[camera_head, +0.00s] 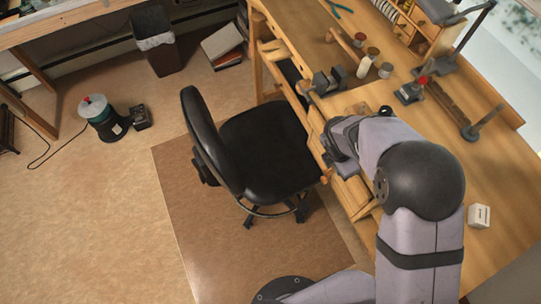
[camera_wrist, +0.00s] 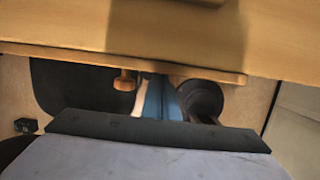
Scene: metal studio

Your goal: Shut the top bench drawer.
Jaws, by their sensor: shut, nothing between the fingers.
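The wooden workbench (camera_head: 500,190) fills the right of the head view. Light wooden drawer parts (camera_head: 352,192) show along its front edge, partly hidden by my arm; I cannot tell how far the top drawer stands out. My gripper (camera_head: 338,148) is at this front edge, above the drawer parts; its jaws are shut and empty. In the wrist view a wooden panel (camera_wrist: 120,35) with a lip crosses the top, with a shadow on it. A small wooden knob (camera_wrist: 125,82) shows below the lip. Whether my gripper touches the wood is not clear.
A black office chair (camera_head: 265,150) stands close to the bench front, just left of my gripper, on a brown mat (camera_head: 200,240). A small vise (camera_head: 328,82), bottles and tools lie on the bench. A bin (camera_head: 157,45) and a canister (camera_head: 100,115) stand on open floor.

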